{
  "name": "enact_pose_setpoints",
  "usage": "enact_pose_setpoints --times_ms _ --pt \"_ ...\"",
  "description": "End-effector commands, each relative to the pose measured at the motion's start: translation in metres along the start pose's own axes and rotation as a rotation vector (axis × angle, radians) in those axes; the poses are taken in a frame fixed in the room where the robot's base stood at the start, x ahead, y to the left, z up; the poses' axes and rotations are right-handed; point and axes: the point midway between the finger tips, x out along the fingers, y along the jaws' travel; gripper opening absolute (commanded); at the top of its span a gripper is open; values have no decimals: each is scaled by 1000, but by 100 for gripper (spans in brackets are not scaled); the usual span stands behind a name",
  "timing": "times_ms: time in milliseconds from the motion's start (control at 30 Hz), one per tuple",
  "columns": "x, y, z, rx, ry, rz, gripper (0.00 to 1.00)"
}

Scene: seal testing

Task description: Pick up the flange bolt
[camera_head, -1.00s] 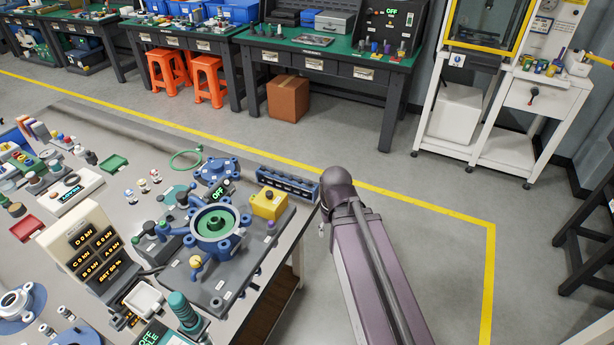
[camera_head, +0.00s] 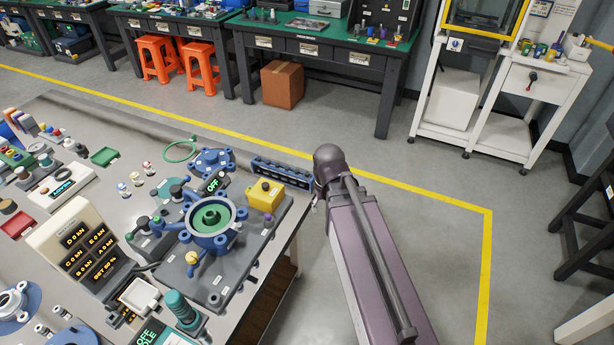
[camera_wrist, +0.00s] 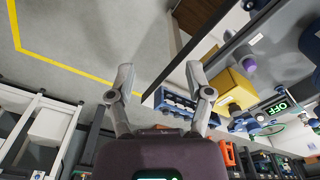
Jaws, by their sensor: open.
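I cannot pick out the flange bolt for certain in either view. A blue slotted rack (camera_head: 283,174) stands at the workbench's right edge, and its slots are too small to read. It also shows in the wrist view (camera_wrist: 176,103), behind my right-hand finger. The blue flanged test fixture (camera_head: 211,217) with a green centre sits on a grey plate on the bench. My gripper (camera_wrist: 160,75) is open and empty in the wrist view, its fingers spread over the floor beside the bench edge. In the head view my arm hides the gripper.
A yellow block (camera_head: 265,197) stands beside the fixture. A display unit (camera_head: 83,252) and many small parts crowd the bench (camera_head: 110,212). Open floor (camera_head: 440,250) lies to its right. A white cart (camera_head: 475,100) and a green-topped bench (camera_head: 290,31) stand behind.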

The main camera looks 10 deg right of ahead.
Motion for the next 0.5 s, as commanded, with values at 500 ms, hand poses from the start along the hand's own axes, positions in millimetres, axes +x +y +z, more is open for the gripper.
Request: enact_pose_setpoints --times_ms 500 --pt "-12 -6 -208 27 215 3 66"
